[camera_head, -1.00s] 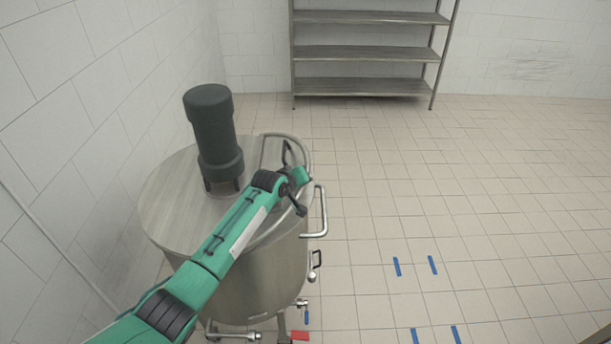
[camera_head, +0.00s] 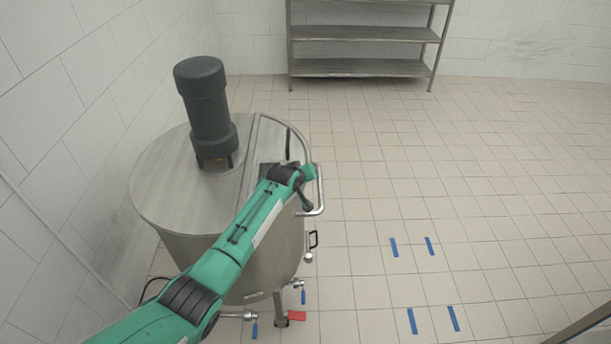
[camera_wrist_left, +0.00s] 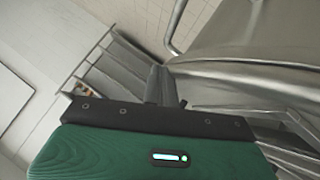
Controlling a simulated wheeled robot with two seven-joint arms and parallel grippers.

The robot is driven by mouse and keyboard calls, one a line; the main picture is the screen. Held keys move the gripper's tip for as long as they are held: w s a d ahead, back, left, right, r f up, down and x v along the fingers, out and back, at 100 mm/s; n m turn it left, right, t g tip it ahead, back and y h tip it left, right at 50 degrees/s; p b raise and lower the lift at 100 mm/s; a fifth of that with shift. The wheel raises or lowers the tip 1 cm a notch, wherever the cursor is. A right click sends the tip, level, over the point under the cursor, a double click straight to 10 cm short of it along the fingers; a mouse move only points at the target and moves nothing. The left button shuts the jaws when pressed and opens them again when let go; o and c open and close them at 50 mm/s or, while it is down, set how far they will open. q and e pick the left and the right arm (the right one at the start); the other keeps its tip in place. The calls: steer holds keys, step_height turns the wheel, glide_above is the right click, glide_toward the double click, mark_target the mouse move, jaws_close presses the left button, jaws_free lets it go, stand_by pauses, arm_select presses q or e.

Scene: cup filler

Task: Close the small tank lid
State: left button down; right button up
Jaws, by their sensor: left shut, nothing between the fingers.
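The steel tank (camera_head: 165,195) stands at the left in the head view. The small lid (camera_head: 266,140) is the right-hand section of its top, beside a straight seam. My arm covers part of the lid, and I cannot tell whether it lies fully flat. My left gripper (camera_head: 307,204) is at the tank's right edge, close to the bent tube handle (camera_head: 320,190). In the left wrist view its fingers (camera_wrist_left: 163,88) are together and empty, with the tank's metal (camera_wrist_left: 255,45) at the right. My right gripper is not in view.
A dark motor (camera_head: 207,110) stands upright on the tank top. White tiled wall is close on the left. A steel shelf (camera_head: 362,68) stands at the back. The tiled floor on the right is clear, with several blue tape marks (camera_head: 394,247). Valves are low on the tank.

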arm_select(q)
steer(key=shift+f, duration=0.1)
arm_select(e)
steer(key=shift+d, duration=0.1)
